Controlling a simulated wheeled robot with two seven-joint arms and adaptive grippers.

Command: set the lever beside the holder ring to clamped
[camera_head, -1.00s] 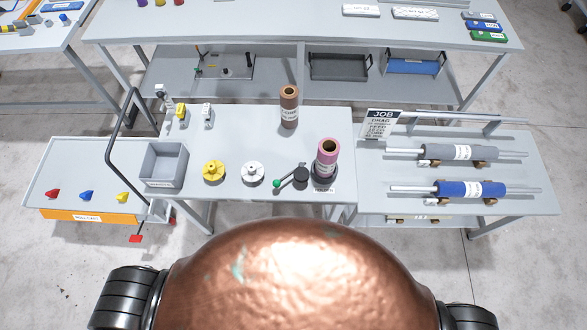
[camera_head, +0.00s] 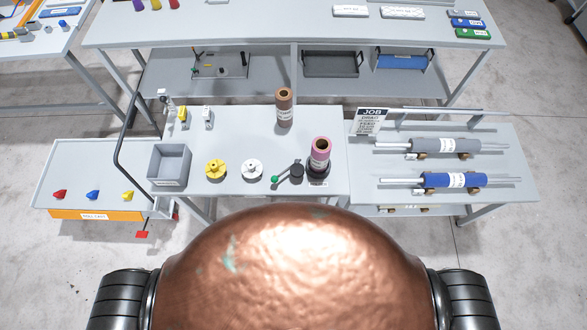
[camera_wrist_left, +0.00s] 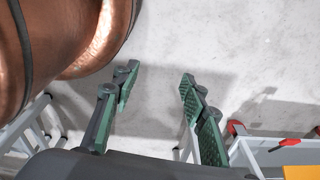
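The lever (camera_head: 286,177) lies beside the holder ring on the front of the middle table, its green knob pointing to the lower left and its dark pivot at the right. The holder ring (camera_head: 317,181) is dark and has a pink roll (camera_head: 320,156) standing upright in it. I cannot read which setting the lever is in. My left gripper (camera_wrist_left: 157,100) shows in the left wrist view with its two green-padded fingers spread apart, empty, above bare floor. Neither gripper shows in the head view, and my right gripper is not in view.
A yellow flanged piece (camera_head: 215,169) and a white one (camera_head: 252,170) stand left of the lever. A grey bin (camera_head: 169,164) is farther left. A brown roll (camera_head: 284,108) stands behind. The right table (camera_head: 500,185) carries a grey and a blue roll on rods.

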